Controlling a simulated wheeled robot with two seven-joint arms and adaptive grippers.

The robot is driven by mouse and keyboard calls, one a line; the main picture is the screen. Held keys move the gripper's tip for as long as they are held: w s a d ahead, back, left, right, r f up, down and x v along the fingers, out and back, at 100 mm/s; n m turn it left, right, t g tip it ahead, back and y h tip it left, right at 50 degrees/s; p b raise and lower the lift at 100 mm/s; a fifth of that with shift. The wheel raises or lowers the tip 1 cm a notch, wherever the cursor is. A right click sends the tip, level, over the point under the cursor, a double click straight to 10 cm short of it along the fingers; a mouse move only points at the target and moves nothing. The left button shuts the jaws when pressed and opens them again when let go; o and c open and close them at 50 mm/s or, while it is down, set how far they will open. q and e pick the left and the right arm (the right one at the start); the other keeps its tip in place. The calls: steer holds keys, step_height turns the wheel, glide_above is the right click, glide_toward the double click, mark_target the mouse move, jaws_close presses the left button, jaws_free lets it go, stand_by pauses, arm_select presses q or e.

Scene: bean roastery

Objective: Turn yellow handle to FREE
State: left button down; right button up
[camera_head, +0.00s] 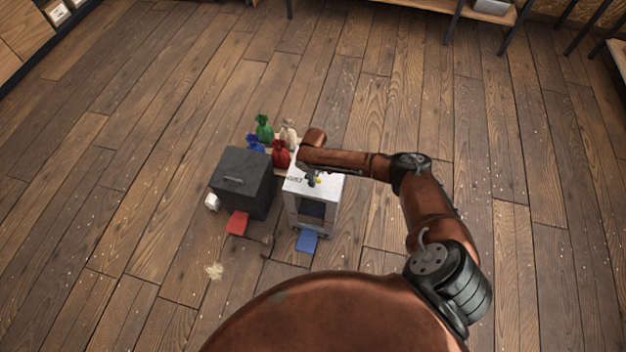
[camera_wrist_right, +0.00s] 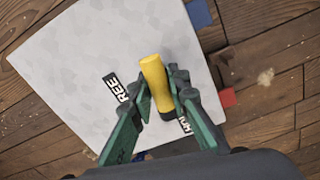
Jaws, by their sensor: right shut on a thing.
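The yellow handle (camera_wrist_right: 154,82) stands on the pale top of a white box (camera_wrist_right: 85,50), which also shows in the head view (camera_head: 298,188). My right gripper (camera_wrist_right: 160,86) is shut on the handle, with a green finger on each side of it. A black label reading FREE (camera_wrist_right: 121,89) lies left of the handle in the right wrist view. A second black label (camera_wrist_right: 184,125) is partly hidden by a finger. In the head view, my right gripper (camera_head: 313,179) is over the box top and mostly covers the handle. My left gripper is not in view.
A dark grey box (camera_head: 242,184) stands left of the white box. Behind are green (camera_head: 264,129), blue (camera_head: 255,144), red (camera_head: 281,154) and cream (camera_head: 289,134) sacks. A red pad (camera_head: 237,223) and a blue pad (camera_head: 307,241) are in front. Floor around is mostly clear.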

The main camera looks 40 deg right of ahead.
steer(key=shift+a, duration=0.1)
jaws_close()
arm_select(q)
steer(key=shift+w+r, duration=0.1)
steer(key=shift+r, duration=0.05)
arm_select(e)
steer(key=m+p, duration=0.3)
steer(key=shift+r, duration=0.2)
steer(key=m+p, duration=0.3)
steer(key=m, duration=0.1)
steer(key=shift+m, duration=0.4)
steer(key=m+p, duration=0.1)
steer(key=m, duration=0.1)
steer(key=shift+f+m, duration=0.1)
steer(key=shift+m, duration=0.2)
steer(key=m+p, duration=0.1)
steer(key=m, duration=0.1)
steer(key=shift+m, duration=1.6)
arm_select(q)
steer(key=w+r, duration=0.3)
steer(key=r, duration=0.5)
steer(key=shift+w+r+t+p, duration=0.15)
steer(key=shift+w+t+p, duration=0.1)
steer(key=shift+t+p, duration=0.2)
arm_select(e)
steer(key=shift+m, duration=1.1)
